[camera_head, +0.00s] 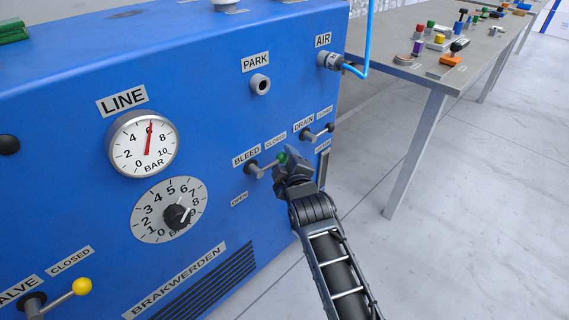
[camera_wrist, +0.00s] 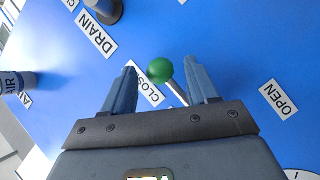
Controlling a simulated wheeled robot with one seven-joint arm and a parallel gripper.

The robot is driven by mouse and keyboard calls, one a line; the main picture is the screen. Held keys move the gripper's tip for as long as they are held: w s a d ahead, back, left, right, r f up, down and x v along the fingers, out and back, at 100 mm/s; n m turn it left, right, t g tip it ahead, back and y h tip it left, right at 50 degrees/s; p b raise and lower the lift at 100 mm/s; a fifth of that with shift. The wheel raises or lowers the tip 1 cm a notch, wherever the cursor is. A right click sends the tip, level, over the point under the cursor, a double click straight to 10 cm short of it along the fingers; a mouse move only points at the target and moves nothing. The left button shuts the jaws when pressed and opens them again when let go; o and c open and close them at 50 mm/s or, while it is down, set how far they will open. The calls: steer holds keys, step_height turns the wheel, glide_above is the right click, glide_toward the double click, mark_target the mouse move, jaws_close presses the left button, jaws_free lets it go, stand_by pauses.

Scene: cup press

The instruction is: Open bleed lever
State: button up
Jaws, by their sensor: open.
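The bleed lever is a short metal rod with a green ball knob (camera_head: 282,158) on the blue machine front, under the BLEED label (camera_head: 246,155). Its rod points right, towards the CLOSED label (camera_head: 275,143). In the wrist view the green knob (camera_wrist: 160,70) sits between my two fingers, with space on both sides. My gripper (camera_wrist: 165,85) is open around the knob and does not visibly touch it. In the head view my gripper (camera_head: 288,165) partly hides the knob. The OPEN label (camera_head: 239,199) is below the lever's pivot.
The drain lever (camera_head: 318,133) is close by, above and right of my gripper. The line gauge (camera_head: 143,143), a dial (camera_head: 170,210) and a yellow-knobbed valve lever (camera_head: 80,287) are to the left. A table (camera_head: 440,70) with small parts stands at right. The floor between is clear.

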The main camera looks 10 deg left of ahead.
steer(key=shift+w+a+f, duration=0.1)
steer(key=shift+w+a, duration=0.1)
steer(key=shift+w, duration=0.2)
jaws_close()
stand_by(0.4)
